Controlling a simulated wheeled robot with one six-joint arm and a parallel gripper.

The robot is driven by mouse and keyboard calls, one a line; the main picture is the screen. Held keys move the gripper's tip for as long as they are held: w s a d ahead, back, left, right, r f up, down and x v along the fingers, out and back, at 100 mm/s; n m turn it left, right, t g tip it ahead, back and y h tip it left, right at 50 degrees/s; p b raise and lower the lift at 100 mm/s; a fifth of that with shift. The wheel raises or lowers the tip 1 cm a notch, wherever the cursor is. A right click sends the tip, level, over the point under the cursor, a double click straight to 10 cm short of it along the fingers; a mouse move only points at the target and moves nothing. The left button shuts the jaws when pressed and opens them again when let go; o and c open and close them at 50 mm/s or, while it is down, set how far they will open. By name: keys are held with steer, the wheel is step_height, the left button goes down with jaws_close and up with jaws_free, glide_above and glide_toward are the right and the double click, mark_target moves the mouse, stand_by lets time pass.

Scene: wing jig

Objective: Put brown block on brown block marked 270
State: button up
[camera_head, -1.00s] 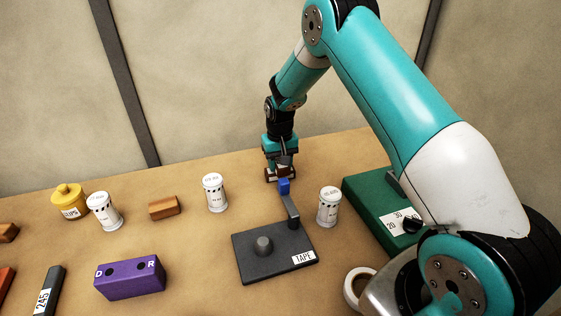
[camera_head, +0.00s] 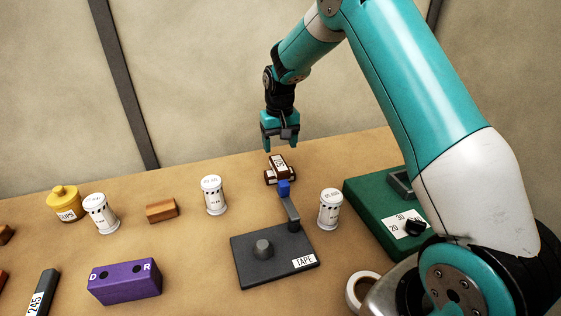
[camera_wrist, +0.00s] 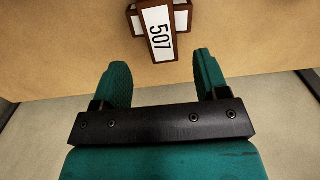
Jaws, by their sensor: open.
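A dark brown block with a white label reading 507 (camera_wrist: 159,30) lies on top of another dark brown block (camera_wrist: 182,20), crosswise to it. In the head view the upper block (camera_head: 278,162) rests on the lower block (camera_head: 270,180) at the back of the table, behind the tape stand. The lower block's label is mostly covered, so its number cannot be read. My gripper (camera_head: 281,150) is open and empty just above and behind the stack. In the wrist view its two green fingers (camera_wrist: 159,65) are apart, with the blocks beyond their tips.
A dark tape stand (camera_head: 250,262) with a blue-topped post (camera_head: 284,188) is just in front of the stack. White canisters (camera_head: 213,195) (camera_head: 330,208) stand on either side. A green box with a dial (camera_head: 365,210) is at right. A lighter brown wooden block (camera_head: 162,210) lies left.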

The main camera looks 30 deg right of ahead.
mark_target(280, 164)
steer(key=s+a+r+n+y, duration=0.2)
steer(key=s+a+r+n, duration=0.3)
steer(key=s+a+r, duration=0.85)
steer(key=s+a+r+n+y, duration=0.1)
steer(key=s+a+n, duration=0.1)
steer(key=s, duration=0.8)
steer(key=s+a+n+y, duration=0.1)
steer(key=s+a, duration=0.3)
steer(key=s, duration=0.7)
steer(key=shift+r+n, duration=0.4)
steer(key=shift+n, duration=0.2)
